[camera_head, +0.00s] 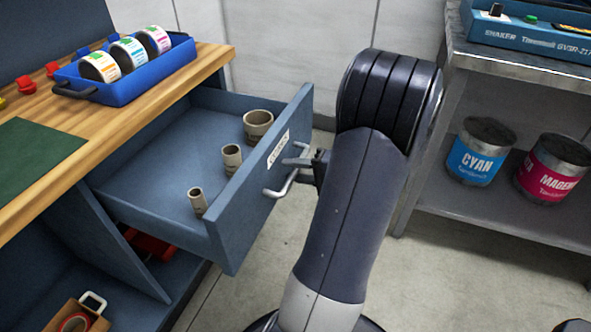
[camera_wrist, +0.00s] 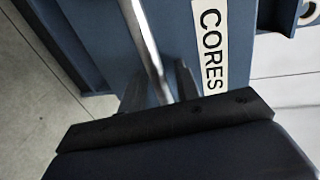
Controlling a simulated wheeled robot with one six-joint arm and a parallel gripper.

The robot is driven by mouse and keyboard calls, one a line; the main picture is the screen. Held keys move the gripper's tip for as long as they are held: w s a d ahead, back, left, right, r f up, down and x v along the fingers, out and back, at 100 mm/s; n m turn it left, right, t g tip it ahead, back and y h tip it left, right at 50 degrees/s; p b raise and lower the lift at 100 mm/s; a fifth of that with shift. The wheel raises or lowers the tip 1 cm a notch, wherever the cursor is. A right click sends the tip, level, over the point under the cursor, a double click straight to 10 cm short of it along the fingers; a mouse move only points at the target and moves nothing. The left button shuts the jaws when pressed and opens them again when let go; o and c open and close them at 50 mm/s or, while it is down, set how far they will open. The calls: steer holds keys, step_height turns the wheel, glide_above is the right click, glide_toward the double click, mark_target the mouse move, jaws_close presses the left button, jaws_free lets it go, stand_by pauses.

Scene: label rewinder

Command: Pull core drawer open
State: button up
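The core drawer (camera_head: 262,185) is pulled well out from under the wooden bench top. It is blue-grey, with a white label (camera_wrist: 210,45) reading CORES on its front. A metal bar handle (camera_head: 277,190) is on the front; in the wrist view the handle (camera_wrist: 146,38) runs down between my fingers. My gripper (camera_head: 304,164) is at the handle, and in the wrist view my gripper (camera_wrist: 163,88) appears shut on it, one finger on each side. Three cardboard cores of different sizes stand upright in the drawer: large (camera_head: 258,126), medium (camera_head: 232,158) and small (camera_head: 197,201).
The wooden bench top (camera_head: 110,120) holds a blue tray (camera_head: 120,85) with three label rolls. A grey metal shelf (camera_head: 470,205) at right carries a cyan can (camera_head: 478,155) and a magenta can (camera_head: 553,168). Clear floor (camera_head: 250,265) lies in front of the drawer.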

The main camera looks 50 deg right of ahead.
steer(key=p+v, duration=0.2)
steer(key=v, duration=0.9)
steer(key=shift+f, duration=0.1)
steer(key=b+x, duration=0.2)
steer(key=x, duration=0.8)
steer(key=shift+w, duration=0.15)
steer(key=shift+w+a, duration=0.25)
steer(key=shift+w, duration=0.35)
steer(key=shift+s, duration=0.1)
